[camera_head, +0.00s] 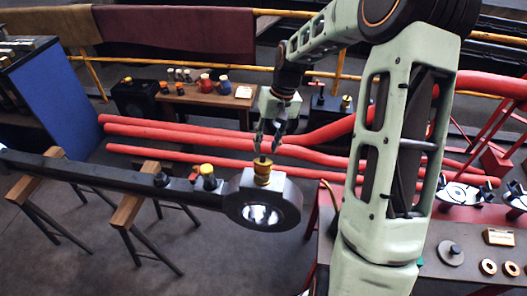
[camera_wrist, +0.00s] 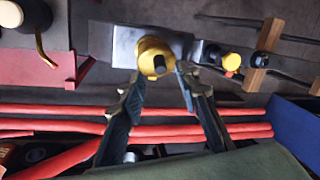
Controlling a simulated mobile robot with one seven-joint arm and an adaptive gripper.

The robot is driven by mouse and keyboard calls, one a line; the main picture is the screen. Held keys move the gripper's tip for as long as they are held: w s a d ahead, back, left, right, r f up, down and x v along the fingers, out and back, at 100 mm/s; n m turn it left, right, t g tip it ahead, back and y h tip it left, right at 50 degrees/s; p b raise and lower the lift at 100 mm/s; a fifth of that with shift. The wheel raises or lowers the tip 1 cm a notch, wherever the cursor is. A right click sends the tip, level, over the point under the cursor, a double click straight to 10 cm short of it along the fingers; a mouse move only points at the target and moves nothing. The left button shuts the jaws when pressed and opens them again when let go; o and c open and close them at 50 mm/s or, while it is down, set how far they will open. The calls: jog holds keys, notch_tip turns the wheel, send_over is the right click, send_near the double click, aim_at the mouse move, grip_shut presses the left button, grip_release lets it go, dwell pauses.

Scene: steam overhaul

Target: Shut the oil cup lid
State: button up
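The brass oil cup (camera_head: 262,172) stands on the round end of a dark connecting rod (camera_head: 110,178). In the wrist view the cup (camera_wrist: 152,55) appears from above as a brass ring with a darker centre. Its lid cannot be told clearly from the cup body at this size. My gripper (camera_head: 267,143) is above the cup, fingers pointing down. In the wrist view my gripper (camera_wrist: 159,76) has its two fingers spread apart, with nothing between them but the view of the cup's near edge. Whether a fingertip touches the cup cannot be told.
A yellow-capped fitting (camera_head: 208,172) and a dark fitting (camera_head: 160,180) stand on the rod left of the cup. Wooden-topped trestles (camera_head: 128,209) support the rod. Red pipes (camera_head: 190,131) run behind.

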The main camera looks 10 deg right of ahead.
aim_at(263, 159)
jog(key=shift+x, duration=1.8)
grip_shut()
